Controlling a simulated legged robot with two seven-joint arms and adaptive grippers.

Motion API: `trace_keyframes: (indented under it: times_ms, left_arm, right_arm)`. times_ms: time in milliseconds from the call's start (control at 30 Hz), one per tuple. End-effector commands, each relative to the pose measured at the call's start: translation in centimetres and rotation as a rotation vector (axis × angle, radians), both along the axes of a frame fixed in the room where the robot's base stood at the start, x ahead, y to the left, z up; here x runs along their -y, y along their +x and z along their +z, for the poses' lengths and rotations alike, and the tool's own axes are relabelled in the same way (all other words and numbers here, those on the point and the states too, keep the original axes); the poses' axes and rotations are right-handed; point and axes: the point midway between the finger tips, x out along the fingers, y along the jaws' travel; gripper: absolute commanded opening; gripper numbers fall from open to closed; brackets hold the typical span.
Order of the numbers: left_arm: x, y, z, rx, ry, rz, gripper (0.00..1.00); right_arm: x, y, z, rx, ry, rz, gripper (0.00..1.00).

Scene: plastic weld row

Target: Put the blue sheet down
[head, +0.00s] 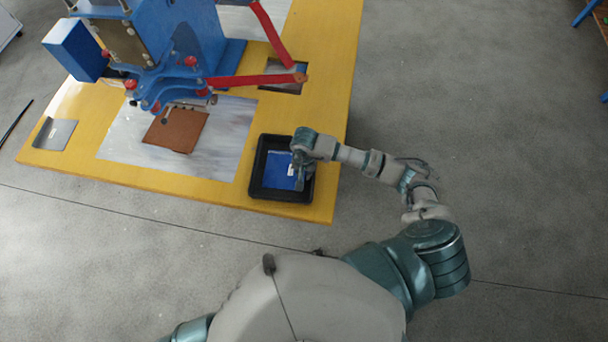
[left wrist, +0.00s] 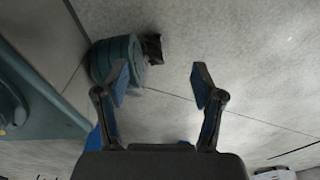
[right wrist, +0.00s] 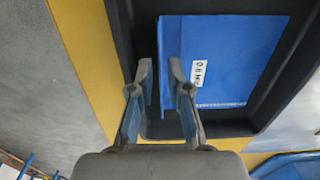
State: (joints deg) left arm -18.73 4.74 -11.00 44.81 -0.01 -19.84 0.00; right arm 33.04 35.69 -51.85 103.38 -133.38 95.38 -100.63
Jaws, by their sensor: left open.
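The blue sheet (head: 279,170) lies in or just over a black tray (head: 256,184) at the front right corner of the yellow table. It has a white label and shows large in the right wrist view (right wrist: 235,50). My right gripper (head: 300,182) points down at the sheet's right part. In the right wrist view its fingertips (right wrist: 161,70) are a small gap apart, with the sheet's edge between them. I cannot tell whether they touch it. My left gripper (left wrist: 158,75) is open and empty over the floor, away from the table.
A blue press (head: 180,45) with red handles stands on the yellow table (head: 325,120). A brown plate (head: 176,130) lies on a pale mat (head: 225,140) beneath it. A small grey plate (head: 54,134) is at the left edge. A dark-rimmed tray (head: 285,84) lies behind the black tray.

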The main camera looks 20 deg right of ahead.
Motion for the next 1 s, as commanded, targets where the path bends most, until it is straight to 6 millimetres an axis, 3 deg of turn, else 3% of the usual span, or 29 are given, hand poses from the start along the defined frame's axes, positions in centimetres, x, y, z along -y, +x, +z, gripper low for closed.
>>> trace_keyframes:
  times_ms: [200,400,600,1000]
  left_arm:
    - [0.1,0.4,0.0,0.004,-0.001,0.000,0.68]
    - [0.3,1.6,0.2,0.022,-0.005,0.000,0.68]
    - [0.3,1.8,0.3,0.019,-0.003,0.000,0.68]
    - [0.1,1.5,0.3,0.016,-0.001,0.000,0.68]
  right_arm:
    - [0.1,0.1,5.3,0.006,-0.002,0.001,0.17]
    - [0.1,0.1,8.5,0.002,-0.001,0.000,0.17]
    - [0.1,0.0,9.6,0.000,0.000,0.000,0.17]
    - [0.1,0.0,9.6,0.000,0.000,-0.001,0.17]
